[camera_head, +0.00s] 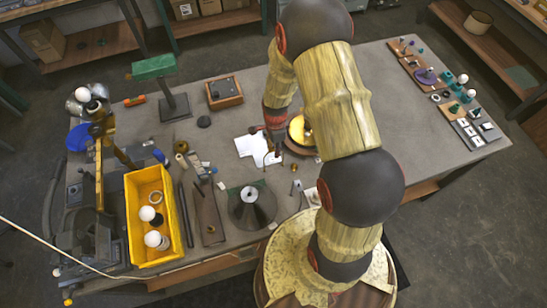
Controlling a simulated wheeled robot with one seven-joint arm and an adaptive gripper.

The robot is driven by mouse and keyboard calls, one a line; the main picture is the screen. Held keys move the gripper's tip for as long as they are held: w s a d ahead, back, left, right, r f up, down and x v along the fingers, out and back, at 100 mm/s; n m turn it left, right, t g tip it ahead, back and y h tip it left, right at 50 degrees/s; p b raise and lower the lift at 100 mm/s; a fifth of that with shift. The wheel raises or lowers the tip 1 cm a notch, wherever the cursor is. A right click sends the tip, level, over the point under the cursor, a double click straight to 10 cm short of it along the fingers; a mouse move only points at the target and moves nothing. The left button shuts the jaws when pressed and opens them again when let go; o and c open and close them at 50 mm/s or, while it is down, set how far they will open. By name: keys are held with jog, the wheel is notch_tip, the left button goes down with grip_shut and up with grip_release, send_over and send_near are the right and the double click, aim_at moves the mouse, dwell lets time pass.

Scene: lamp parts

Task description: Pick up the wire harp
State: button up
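My arm reaches from the bottom of the head view over the grey workbench (370,110). My gripper (277,150) points down just above the bench at the right edge of some white paper sheets (252,147). Thin dark lines (267,157) show over the paper beside the fingers; they may be the wire harp, but they are too small to be sure. I cannot make out whether the gripper touches them. The finger gap is too small to tell open from shut. My arm hides part of the bench to the right.
A round brown base with a gold disc (299,129) sits close right of my gripper. A metal cone (252,205) stands nearer. A yellow bin (138,187) with white bulbs and a green-topped stand (174,105) are left.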

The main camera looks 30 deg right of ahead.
jog(key=shift+f, duration=0.1)
jog(key=shift+c, duration=1.2)
jog(key=c, duration=0.4)
grip_shut()
